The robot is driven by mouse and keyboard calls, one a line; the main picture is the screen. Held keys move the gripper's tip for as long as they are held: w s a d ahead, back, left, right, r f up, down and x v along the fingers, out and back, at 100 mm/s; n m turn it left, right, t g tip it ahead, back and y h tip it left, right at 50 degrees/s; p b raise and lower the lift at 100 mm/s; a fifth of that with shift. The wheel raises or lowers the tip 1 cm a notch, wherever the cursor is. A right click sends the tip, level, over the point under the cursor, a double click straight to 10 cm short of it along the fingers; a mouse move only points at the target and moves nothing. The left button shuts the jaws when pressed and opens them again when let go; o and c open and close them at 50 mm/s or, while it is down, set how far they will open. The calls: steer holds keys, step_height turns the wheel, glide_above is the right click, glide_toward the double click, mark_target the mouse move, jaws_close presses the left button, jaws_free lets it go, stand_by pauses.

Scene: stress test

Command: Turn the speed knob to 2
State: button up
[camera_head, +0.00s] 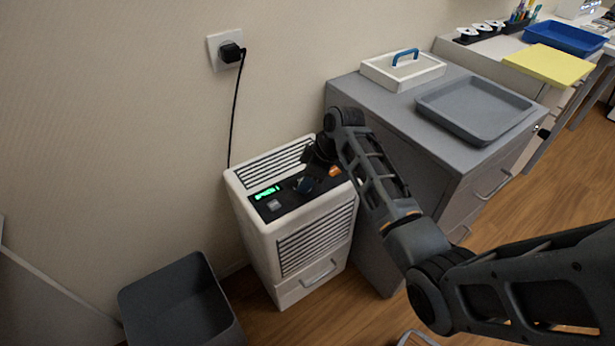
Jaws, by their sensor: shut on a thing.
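A white appliance (270,232) with slatted vents stands on the floor against the wall. Its dark top panel has a lit green display (266,192), too small to read, and a grey button (274,205). The speed knob (302,187) shows as a small dark-blue piece on the panel, mostly covered by my gripper. My gripper (307,181) reaches down onto the panel from the right and is shut on the knob. The knob's pointer and any number marks are hidden or too small to read.
A dark open bin (150,288) is at the front left. A black cord (235,115) runs from the wall socket (216,40) behind the appliance.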

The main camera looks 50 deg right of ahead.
steer(key=shift+a+r+m+h+p, duration=0.1)
steer(key=shift+r+m+h+p, duration=0.1)
steer(key=shift+m+p, duration=0.4)
steer(key=shift+a+r+m+h+p, duration=0.1)
steer(key=shift+m+h+p, duration=0.1)
steer(key=shift+m+p, duration=0.4)
steer(key=m+h+p, duration=0.1)
steer(key=m+p, duration=0.2)
steer(key=shift+s+f, duration=0.1)
steer(key=m+h+p, duration=0.2)
steer(key=m+p, duration=0.1)
steer(key=m, duration=0.2)
steer(key=shift+a+f+m+p, duration=0.1)
steer(key=shift+f+m+p, duration=0.05)
steer(key=shift+m+p, duration=0.2)
steer(key=shift+h, duration=0.3)
steer(key=o, duration=1)
steer(key=v, duration=0.7)
steer(key=shift+r+p, duration=0.35)
steer(key=shift+p, duration=0.1)
